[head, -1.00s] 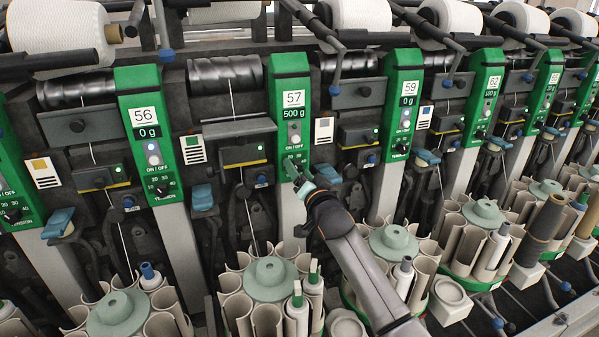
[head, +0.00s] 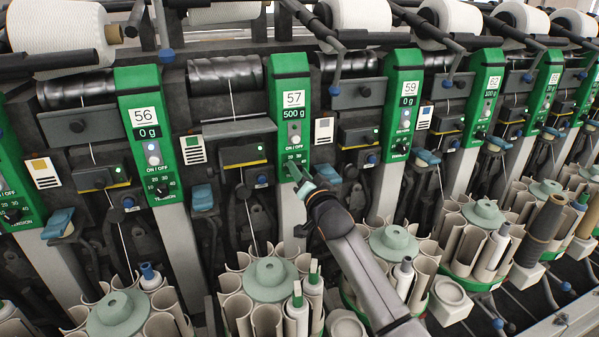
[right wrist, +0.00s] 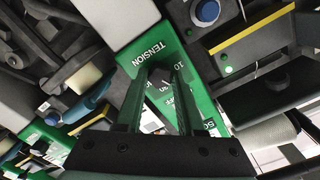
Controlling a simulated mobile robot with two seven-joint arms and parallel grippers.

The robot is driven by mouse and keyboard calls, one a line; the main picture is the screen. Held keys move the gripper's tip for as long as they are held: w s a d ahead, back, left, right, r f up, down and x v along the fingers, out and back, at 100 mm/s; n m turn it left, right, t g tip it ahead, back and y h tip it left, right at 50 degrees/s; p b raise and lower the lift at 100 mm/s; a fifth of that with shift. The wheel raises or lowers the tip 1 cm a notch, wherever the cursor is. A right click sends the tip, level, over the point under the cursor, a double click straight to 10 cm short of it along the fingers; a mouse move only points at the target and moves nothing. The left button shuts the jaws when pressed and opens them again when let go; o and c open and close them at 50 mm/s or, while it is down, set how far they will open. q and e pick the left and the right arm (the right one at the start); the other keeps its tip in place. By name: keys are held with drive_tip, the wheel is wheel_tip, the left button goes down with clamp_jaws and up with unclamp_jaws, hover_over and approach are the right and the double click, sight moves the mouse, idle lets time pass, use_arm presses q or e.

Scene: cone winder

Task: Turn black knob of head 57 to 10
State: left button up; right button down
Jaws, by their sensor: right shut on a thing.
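Head 57 is a green panel (head: 291,97) left of centre in the head view, with its display reading 500 g. Its black tension knob is covered by my right gripper (head: 297,168) in that view. In the right wrist view the two fingers of my right gripper (right wrist: 161,80) reach onto the green panel (right wrist: 140,28) beside the word TENSION and a 10 mark. The gripper is shut on the black knob (right wrist: 163,92), which shows dark between the fingers. The knob's pointer is too hard to make out. My left gripper is not in view.
Head 56 (head: 148,115) at left and head 59 (head: 403,100) at right both show 0 g. Bobbin magazines with a pale hub (head: 270,278) stand below.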

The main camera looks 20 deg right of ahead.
drive_tip(key=shift+n, duration=0.3)
drive_tip(key=n+p, duration=0.3)
drive_tip(key=n, duration=0.6)
idle(0.3)
drive_tip(key=shift+n, duration=0.3)
drive_tip(key=c, duration=0.5)
unclamp_jaws()
drive_tip(key=shift+s, duration=0.1)
drive_tip(key=s, duration=1.2)
drive_tip(key=shift+s+d, duration=0.15)
